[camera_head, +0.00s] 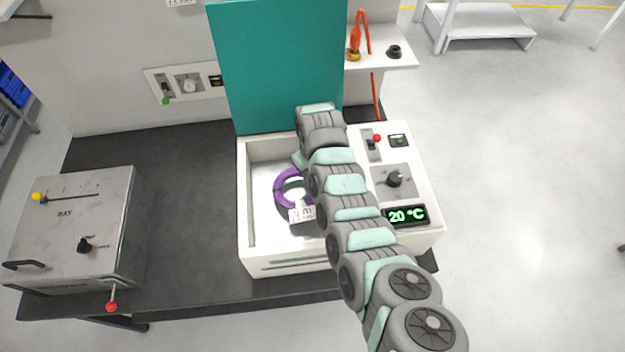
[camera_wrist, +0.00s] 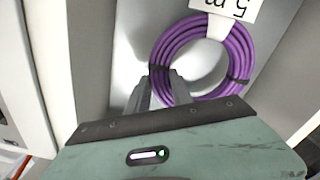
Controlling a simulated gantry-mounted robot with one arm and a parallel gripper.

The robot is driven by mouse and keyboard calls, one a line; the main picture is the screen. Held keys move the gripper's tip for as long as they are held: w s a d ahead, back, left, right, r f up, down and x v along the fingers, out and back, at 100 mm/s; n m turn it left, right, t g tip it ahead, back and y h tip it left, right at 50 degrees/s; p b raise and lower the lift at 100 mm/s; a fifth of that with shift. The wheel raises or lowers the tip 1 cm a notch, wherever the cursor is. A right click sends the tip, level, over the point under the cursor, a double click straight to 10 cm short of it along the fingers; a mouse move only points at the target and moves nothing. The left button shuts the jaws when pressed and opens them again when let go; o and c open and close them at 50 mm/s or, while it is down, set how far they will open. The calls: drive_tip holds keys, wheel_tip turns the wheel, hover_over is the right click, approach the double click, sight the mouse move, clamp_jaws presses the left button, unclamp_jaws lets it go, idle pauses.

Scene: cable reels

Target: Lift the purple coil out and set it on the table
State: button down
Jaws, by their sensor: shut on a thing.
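The purple coil (camera_head: 280,186) is inside the open white bin of the machine, partly hidden by my arm in the head view. It also shows in the wrist view (camera_wrist: 236,62), with black ties and a white tag (camera_wrist: 226,7) reading "5 m". My gripper (camera_wrist: 165,85) is shut on the left side of the coil in the wrist view. In the head view my arm hides the fingertips. I cannot tell whether the coil touches the bin floor. The black table (camera_head: 185,210) lies under the machine and to its left.
The teal lid (camera_head: 275,65) stands open behind the white bin (camera_head: 243,225). A panel on the right has a knob (camera_head: 394,179) and a "20 °C" display (camera_head: 406,216). A grey metal box (camera_head: 75,225) stands at the left. Bare table lies between box and bin.

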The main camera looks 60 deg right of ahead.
wheel_tip(320, 180, up, 16)
drive_tip(key=p, duration=0.3)
idle(0.6)
